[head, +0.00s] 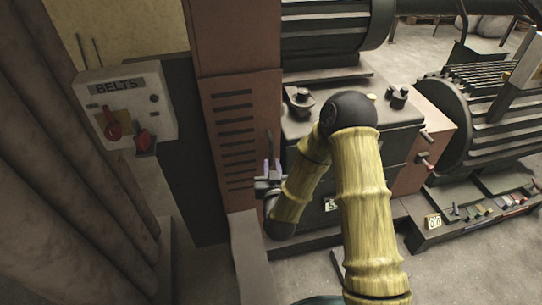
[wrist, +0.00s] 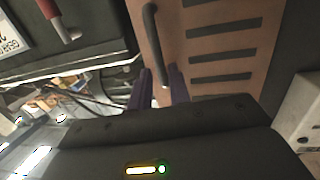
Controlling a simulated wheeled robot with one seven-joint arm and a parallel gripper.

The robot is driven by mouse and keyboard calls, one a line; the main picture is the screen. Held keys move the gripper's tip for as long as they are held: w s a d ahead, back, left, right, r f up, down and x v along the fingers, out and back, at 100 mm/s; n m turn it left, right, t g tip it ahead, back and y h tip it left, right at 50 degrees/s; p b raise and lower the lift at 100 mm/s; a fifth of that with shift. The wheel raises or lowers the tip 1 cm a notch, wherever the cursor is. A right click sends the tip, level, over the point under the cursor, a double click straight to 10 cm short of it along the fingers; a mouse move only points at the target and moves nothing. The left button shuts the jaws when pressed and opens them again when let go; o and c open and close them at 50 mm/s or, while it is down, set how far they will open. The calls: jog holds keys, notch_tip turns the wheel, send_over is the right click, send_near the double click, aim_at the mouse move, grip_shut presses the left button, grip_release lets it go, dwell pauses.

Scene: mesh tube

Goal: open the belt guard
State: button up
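The belt guard (head: 237,142) is a tall reddish-brown panel with a column of dark slots, in the middle of the head view. It appears shut. It fills the upper middle of the wrist view (wrist: 215,20), where its dark bar handle (wrist: 151,40) stands near the panel's left edge. My gripper (head: 271,167) is at the handle, low on the guard's right side in the head view. In the wrist view its two purple fingers (wrist: 162,85) stand apart, with the handle's lower end seen between them and a gap showing on each side. Contact cannot be told.
A grey BELTS box (head: 126,106) with red switches is left of the guard. A dark machine cabinet (head: 385,150) stands right of it, behind my arm. A ribbed motor (head: 490,110) is farther right. Dark pipes (head: 60,150) fill the left edge. Floor shows at the bottom.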

aim_at(271, 153)
jog(key=shift+s+f+m+t, duration=0.2)
jog(key=shift+m+t, duration=0.1)
jog(key=shift+t, duration=0.2)
jog(key=shift+w+a+p, duration=0.2)
jog(key=shift+w, duration=1.65)
jog(key=shift+w+a+p, duration=0.15)
jog(key=shift+w+p, duration=0.05)
jog(key=shift+w, duration=1.6)
grip_shut()
